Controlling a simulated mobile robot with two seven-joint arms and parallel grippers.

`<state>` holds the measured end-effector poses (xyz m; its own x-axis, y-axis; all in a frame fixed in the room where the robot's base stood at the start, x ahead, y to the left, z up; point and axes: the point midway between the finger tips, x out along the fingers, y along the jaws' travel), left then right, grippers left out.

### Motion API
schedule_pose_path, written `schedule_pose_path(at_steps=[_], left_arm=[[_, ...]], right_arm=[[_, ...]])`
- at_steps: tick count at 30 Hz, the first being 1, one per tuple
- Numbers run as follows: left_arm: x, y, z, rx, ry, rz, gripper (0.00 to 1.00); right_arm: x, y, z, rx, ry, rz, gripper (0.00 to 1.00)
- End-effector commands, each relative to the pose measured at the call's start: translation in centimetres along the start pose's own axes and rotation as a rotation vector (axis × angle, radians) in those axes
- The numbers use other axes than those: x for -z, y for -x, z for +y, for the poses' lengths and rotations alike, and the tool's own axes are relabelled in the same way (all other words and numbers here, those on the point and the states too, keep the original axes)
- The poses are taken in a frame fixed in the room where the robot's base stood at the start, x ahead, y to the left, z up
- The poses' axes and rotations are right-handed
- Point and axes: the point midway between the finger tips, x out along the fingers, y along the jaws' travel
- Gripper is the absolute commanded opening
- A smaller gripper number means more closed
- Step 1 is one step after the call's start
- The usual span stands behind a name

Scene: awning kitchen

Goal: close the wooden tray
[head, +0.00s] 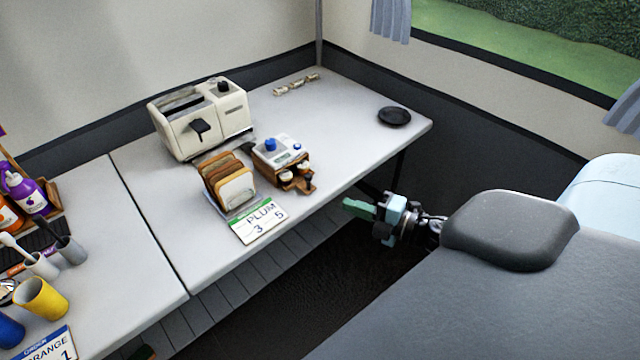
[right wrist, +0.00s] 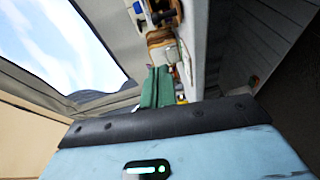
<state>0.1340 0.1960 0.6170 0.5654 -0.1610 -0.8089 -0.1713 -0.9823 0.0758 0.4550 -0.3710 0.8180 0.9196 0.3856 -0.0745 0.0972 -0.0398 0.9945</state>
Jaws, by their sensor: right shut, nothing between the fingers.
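The wooden tray (head: 305,188) juts out from the front of a small wooden box (head: 262,166) on the white table, with small white and dark items in it. A white device with a blue knob (head: 270,143) sits on top of the box. My right gripper (head: 346,206) has green fingers, which are shut and empty. It is off the table's front edge, to the right of and nearer than the tray, apart from it. In the right wrist view its fingers (right wrist: 157,88) point toward the table and wooden things. My left gripper is not in view.
A cream toaster (head: 203,120) stands behind a rack of bread slices (head: 228,180). A PLUM card (head: 258,221) lies at the table's front edge. A black dish (head: 394,117) is at the right end. Several cups and bottles stand at left. The table right of the tray is clear.

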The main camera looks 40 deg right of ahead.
Motion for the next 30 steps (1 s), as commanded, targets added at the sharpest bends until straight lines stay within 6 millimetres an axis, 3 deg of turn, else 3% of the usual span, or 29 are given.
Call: schedule_pose_path(at_steps=[15, 21, 30], left_arm=[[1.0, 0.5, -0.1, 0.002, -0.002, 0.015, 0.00], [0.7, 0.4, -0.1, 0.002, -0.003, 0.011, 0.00], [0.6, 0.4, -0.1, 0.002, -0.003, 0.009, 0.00]], right_arm=[[-0.2, -8.3, 0.3, -0.004, 0.001, -0.002, 0.00], [-2.1, -9.8, 0.1, -0.001, 0.000, -0.003, 0.00], [-2.9, -10.6, 0.0, 0.000, -0.001, -0.001, 0.00]])
